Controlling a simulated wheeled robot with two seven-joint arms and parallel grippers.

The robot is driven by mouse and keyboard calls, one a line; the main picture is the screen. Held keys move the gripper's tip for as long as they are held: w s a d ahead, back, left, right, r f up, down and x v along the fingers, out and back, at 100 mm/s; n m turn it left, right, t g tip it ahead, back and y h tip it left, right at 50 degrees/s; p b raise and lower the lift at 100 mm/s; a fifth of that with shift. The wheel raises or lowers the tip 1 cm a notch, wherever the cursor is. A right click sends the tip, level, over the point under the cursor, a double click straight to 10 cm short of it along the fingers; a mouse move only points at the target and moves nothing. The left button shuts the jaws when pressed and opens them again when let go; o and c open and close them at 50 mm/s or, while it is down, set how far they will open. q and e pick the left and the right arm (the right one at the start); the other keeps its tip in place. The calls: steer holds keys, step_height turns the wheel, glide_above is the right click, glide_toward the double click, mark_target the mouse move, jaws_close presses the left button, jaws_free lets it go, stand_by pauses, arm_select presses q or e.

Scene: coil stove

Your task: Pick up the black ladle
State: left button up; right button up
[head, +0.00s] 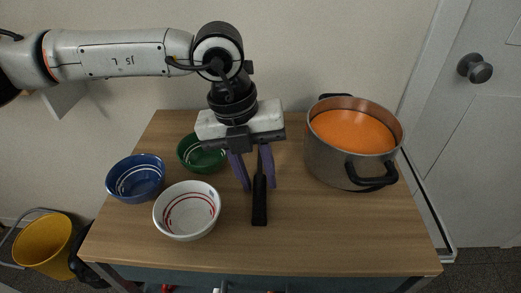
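The black ladle (259,206) is seen on the wooden table, its dark handle toward the front edge and its thin shaft running back under my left gripper. The ladle's bowl end is hidden behind the gripper. My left gripper (259,186) comes down from above, with its two purple fingers spread apart, one on each side of the ladle's handle. A gap shows between the fingers and the handle. Whether the ladle touches the table all along cannot be told. My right gripper is not in view.
A large pot (330,154) with orange contents stands at the right. A white bowl (187,226), a blue bowl (136,191) and a green bowl (198,164) stand at the left. The wooden table (330,235) is clear at front right. A yellow bin (42,243) is at the lower left.

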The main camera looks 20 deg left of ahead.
arm_select(q)
steer(key=c, duration=0.7)
jaws_close()
step_height(320, 180, up, 10)
steer(key=shift+o, duration=1.3)
jaws_free()
jaws_close()
steer(key=shift+r, duration=0.1)
